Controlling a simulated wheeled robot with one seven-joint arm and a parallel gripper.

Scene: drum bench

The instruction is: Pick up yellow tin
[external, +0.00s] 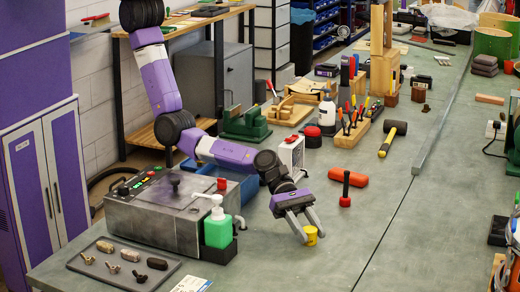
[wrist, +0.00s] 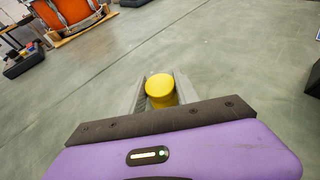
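The yellow tin (external: 311,237) is a small round can standing upright on the grey-green bench top. Its yellow lid (wrist: 159,85) faces the camera in the wrist view. My gripper (external: 312,238) reaches down over the tin, with one grey finger on each side of it. In the wrist view the two fingers (wrist: 160,92) lie close against the tin's left and right sides, with no clear gap. The tin's base appears at bench level; I cannot tell whether it is lifted slightly.
A green pump bottle (external: 217,228) and a grey control box (external: 165,215) stand to the left. A metal rail (external: 440,118) crosses the bench.

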